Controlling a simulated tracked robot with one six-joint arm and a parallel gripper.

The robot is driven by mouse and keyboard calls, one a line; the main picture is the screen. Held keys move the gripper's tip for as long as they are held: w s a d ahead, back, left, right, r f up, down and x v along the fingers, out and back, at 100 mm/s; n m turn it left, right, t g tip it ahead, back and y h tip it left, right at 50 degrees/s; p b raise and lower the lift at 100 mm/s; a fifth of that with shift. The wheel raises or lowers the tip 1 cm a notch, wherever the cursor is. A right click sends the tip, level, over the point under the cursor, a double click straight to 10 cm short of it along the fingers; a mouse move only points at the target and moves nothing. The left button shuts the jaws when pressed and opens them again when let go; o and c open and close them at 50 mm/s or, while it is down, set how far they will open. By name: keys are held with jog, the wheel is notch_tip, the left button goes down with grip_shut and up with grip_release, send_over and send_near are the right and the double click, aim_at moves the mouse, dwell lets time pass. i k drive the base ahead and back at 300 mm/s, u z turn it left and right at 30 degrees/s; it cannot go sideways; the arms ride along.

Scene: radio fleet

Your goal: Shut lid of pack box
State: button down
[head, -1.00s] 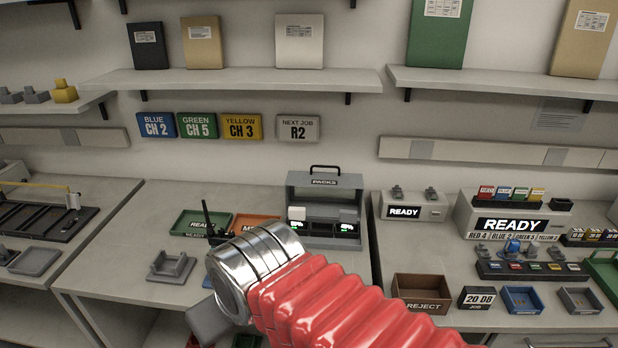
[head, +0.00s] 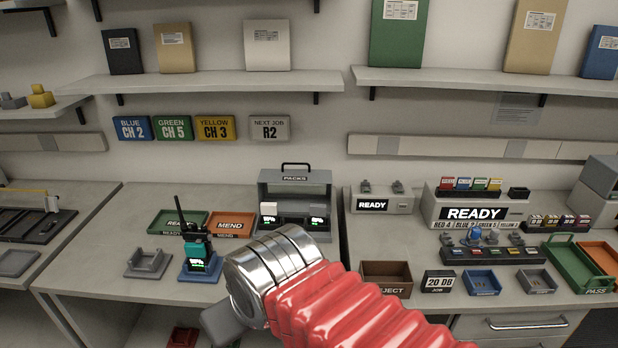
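The grey pack box (head: 266,233) stands at the back of the middle bench, marked PACKS. Its lid (head: 322,188) looks raised upright, with a dark handle on top. Inside, packs with small green displays (head: 318,221) show, and a white block sits at the left. My gripper (head: 222,325) is low in the head view, in front of and left of the box and apart from it in the picture. Only a grey part of it shows past the metal wrist. The fingertips are hidden, and so is anything between them. My red-sleeved arm covers the bench in front of the box.
A radio (head: 196,246) stands in a blue cradle left of my wrist, beside an empty grey cradle (head: 148,263). Green READY (head: 166,229) and orange MEND (head: 232,227) trays lie left of the box. A READY unit (head: 382,203) and brown REJECT bin (head: 386,275) are to the right.

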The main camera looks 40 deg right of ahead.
aim_at(286, 203)
jog(key=z, duration=2.1)
jog(key=k, duration=0.7)
jog(key=u, duration=0.95)
jog(key=i, duration=0.95)
jog(key=z, duration=0.1)
